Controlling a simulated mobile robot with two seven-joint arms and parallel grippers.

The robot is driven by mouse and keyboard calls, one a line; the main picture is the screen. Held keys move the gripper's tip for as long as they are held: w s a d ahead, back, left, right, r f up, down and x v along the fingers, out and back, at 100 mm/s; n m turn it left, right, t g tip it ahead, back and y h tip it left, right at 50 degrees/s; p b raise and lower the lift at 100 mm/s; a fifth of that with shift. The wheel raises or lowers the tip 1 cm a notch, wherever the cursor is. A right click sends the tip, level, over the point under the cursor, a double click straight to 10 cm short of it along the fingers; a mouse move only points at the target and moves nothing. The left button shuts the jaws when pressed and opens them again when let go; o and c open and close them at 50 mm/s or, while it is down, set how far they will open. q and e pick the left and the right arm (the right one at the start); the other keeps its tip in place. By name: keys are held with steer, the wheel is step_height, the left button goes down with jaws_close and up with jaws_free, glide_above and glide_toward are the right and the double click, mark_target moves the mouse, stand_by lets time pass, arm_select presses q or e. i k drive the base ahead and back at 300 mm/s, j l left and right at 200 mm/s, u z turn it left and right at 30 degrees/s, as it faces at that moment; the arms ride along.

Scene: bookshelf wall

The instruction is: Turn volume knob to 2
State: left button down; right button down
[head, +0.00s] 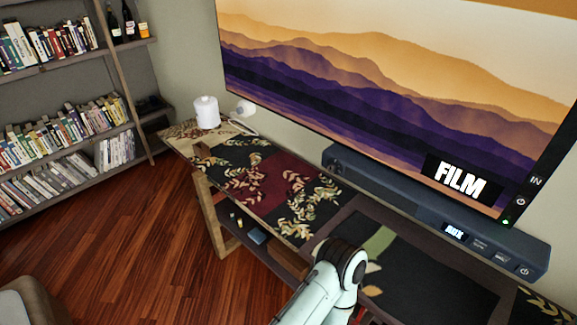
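A long dark soundbar (405,200) lies on the console table below the television. Its front has a small lit display (454,232) that seems to read AUX, with small buttons or labels to the right and a power button (524,271) near the right end. I cannot make out a volume knob or its setting for certain. One of my arms, white with a dark round joint, rises from the bottom centre in front of the table. Neither gripper's fingers show in the head view.
The television (390,95) shows mountains and the word FILM. The console table (270,185) has a leaf-patterned top. A white canister (206,112) and a small white object (243,108) stand at its far left end. A bookshelf (65,125) fills the left; wooden floor (140,240) is open before it.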

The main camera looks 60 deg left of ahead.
mark_target(331, 168)
steer(key=u, duration=1.85)
steer(key=i+j, duration=0.25)
steer(key=j, duration=0.2)
